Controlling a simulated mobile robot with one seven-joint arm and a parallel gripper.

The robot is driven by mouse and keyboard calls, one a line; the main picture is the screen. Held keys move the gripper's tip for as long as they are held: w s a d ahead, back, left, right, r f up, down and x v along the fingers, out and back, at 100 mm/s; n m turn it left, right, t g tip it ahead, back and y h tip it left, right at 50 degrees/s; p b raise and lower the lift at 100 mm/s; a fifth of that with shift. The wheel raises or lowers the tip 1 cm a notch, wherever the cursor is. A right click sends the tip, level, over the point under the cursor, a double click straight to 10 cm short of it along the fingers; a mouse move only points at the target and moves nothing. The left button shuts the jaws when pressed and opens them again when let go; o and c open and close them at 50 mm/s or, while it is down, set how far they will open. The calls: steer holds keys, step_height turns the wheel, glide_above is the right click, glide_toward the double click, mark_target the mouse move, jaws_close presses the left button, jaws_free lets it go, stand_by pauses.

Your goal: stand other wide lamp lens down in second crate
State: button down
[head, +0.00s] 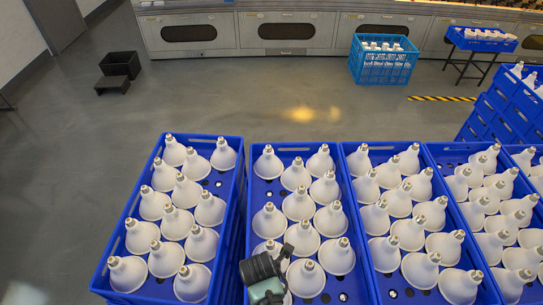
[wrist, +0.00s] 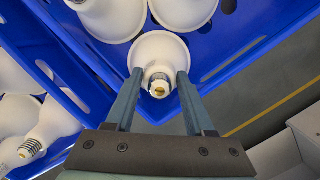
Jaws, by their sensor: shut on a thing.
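My gripper (wrist: 160,82) is shut on the neck of a white wide lamp (wrist: 158,48), seen in the wrist view. Its metal screw base points up toward the camera and its wide lens end faces away, down in a corner between blue crate walls. Whether the lens touches the crate floor is hidden. In the head view my arm is over the front of the second crate from the left (head: 249,200) and hides part of it. That crate holds several white lamps (head: 299,205), standing base up.
The first crate (head: 236,200) stands close on the left, the third crate (head: 350,215) on the right, both holding several lamps. Open grey floor (head: 230,90) lies behind the crates.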

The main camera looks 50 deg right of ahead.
steer(key=shift+f, duration=0.15)
steer(key=shift+c, duration=1.3)
jaws_free()
step_height(320, 180, up, 12)
steer(key=a, duration=0.1)
steer(key=shift+a, duration=0.4)
steer(key=shift+w, duration=0.1)
